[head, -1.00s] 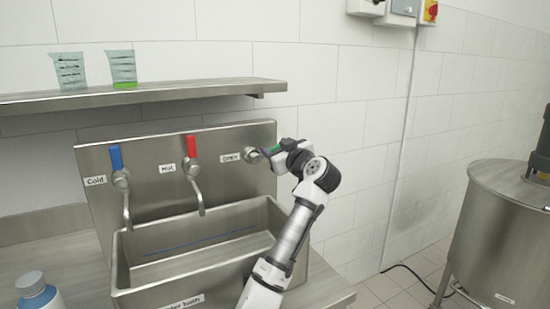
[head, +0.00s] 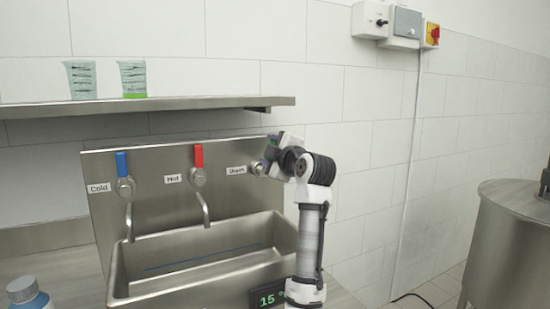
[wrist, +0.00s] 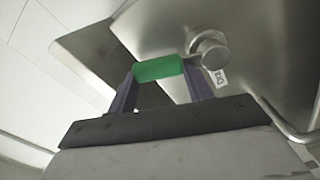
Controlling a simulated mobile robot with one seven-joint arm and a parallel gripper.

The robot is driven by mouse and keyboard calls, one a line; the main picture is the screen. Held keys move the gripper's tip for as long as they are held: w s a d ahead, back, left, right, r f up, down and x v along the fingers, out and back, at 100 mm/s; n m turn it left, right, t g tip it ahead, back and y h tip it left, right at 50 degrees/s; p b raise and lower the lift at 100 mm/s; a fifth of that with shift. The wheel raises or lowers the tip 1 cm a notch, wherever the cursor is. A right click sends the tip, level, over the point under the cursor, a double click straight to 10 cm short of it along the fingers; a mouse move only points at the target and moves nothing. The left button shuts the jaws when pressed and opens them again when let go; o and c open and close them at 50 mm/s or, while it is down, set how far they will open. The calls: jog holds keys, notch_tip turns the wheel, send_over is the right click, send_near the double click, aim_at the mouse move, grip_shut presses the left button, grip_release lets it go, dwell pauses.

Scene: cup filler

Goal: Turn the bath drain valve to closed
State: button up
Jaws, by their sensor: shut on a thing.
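The drain valve is a round metal body (head: 258,169) on the steel back panel, right of a small "Drain" label (head: 237,170). In the wrist view, the valve body (wrist: 210,50) and its green handle (wrist: 158,69) show clearly. My gripper (wrist: 161,78) has one finger on each side of the green handle and is shut on it. In the head view, my gripper (head: 271,152) is at the valve and hides most of the handle; a little green shows, and the handle seems to point up, slightly right.
Left of the drain valve are the red hot lever (head: 198,156) and blue cold lever (head: 121,163), both upright, above a steel basin (head: 200,262). A shelf (head: 190,105) with two beakers is above. A display (head: 268,297) reads 15. A steel tank (head: 510,235) stands right.

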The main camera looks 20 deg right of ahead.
jog(key=shift+s+a+n+b, duration=0.15)
jog(key=shift+a+n, duration=0.2)
jog(key=shift+n, duration=0.4)
jog(key=shift+a+n+b, duration=0.2)
jog(key=shift+a+n, duration=0.2)
jog(key=shift+n, duration=0.3)
jog(key=shift+s+a+n+b, duration=0.15)
jog(key=shift+a+n, duration=0.2)
jog(key=shift+n, duration=0.4)
jog(key=shift+w+f, duration=0.1)
jog(key=o, duration=1.1)
jog(key=shift+a, duration=0.1)
jog(key=s+d+b, duration=0.2)
jog(key=s+b, duration=0.1)
jog(key=s, duration=1)
jog(key=shift+s, duration=0.4)
